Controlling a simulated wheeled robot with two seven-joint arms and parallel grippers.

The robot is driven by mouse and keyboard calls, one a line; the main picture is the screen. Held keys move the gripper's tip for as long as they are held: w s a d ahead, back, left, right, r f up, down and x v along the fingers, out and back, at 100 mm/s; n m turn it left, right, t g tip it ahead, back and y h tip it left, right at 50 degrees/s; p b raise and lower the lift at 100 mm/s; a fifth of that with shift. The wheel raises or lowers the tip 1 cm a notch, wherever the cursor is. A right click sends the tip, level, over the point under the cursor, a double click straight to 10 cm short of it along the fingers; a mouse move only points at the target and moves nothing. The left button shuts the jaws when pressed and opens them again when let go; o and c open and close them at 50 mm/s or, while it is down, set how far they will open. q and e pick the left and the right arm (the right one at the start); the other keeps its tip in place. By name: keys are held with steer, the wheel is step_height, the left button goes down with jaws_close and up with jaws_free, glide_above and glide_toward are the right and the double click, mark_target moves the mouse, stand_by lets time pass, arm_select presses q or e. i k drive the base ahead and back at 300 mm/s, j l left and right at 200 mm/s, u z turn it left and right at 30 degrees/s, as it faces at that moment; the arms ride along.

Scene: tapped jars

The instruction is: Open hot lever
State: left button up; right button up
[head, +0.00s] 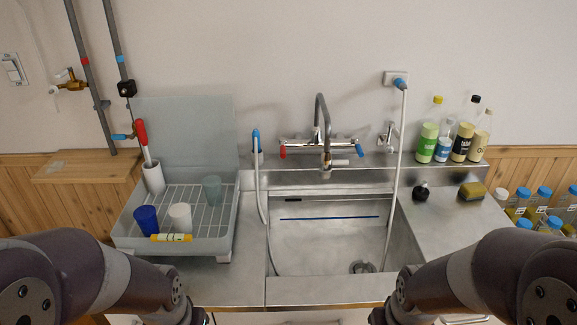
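A chrome wall mixer tap (322,143) stands behind the sink, with a tall curved spout. Its left end has a small red lever (282,152), and its right end has a blue lever (360,153). No water stream is visible from the spout. On the left wall, a brass valve (72,84) sits on a grey pipe with a red band, and another valve with a blue handle (121,136) sits on the pipe with a blue band. My arms enter from the lower left and lower right; both grippers are out of view below the frame.
The steel sink (330,245) contains a hose (391,220). A dish rack (228,225) with cups and a red-handled brush (142,138) stands left. Bottles (428,143), a dark round item (421,192) and a sponge (471,191) are on the right. The front-left counter is clear.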

mark_target(282, 141)
steer(key=i+l+u, duration=0.2)
steer(key=l, duration=0.15)
steer(key=i+l+u, duration=0.15)
steer(key=l, duration=0.25)
steer(key=l+u, duration=0.2)
steer(key=l, duration=0.2)
steer(key=i+j+z, duration=0.1)
steer(key=z, duration=0.15)
steer(key=i+j+z, duration=0.1)
steer(key=z, duration=0.15)
steer(key=j, duration=0.1)
